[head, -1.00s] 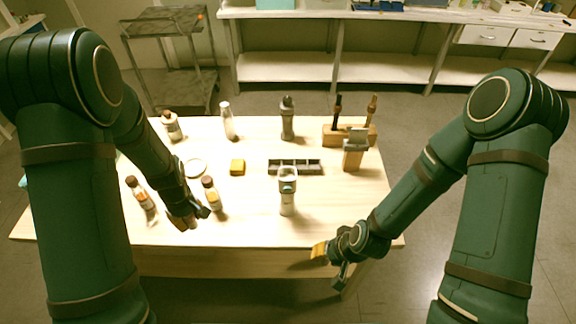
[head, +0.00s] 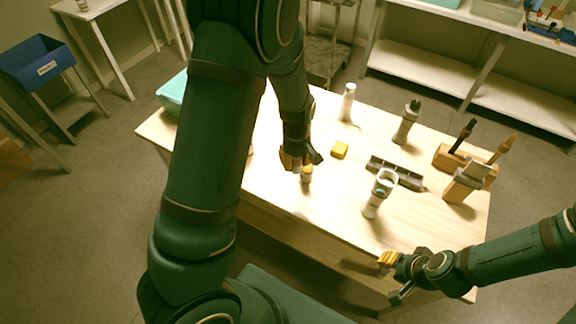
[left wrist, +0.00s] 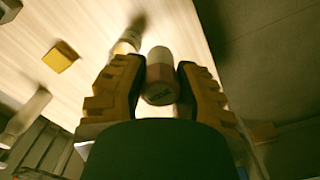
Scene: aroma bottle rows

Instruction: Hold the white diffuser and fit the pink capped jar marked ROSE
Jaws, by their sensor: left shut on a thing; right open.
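The white diffuser (head: 373,203) stands upright on the table in the head view, with a ring-shaped top. My left gripper (head: 300,163) is over the table, left of the diffuser. In the left wrist view its two fingers are shut on a jar (left wrist: 161,72), pale pinkish on one part, brownish on the other. Its dark lettering is blurred but looks like ROSE. In the head view the held jar is mostly hidden by the gripper. My right gripper (head: 388,277) is open and empty beyond the table's front edge, below the diffuser in the picture.
A small bottle (head: 306,175) stands close beside my left gripper. A yellow block (head: 340,150), a dark compartment tray (head: 398,173), a white bottle (head: 347,104), a grey bottle (head: 405,127) and a wooden tool holder (head: 452,160) stand on the table. My left arm hides the left part.

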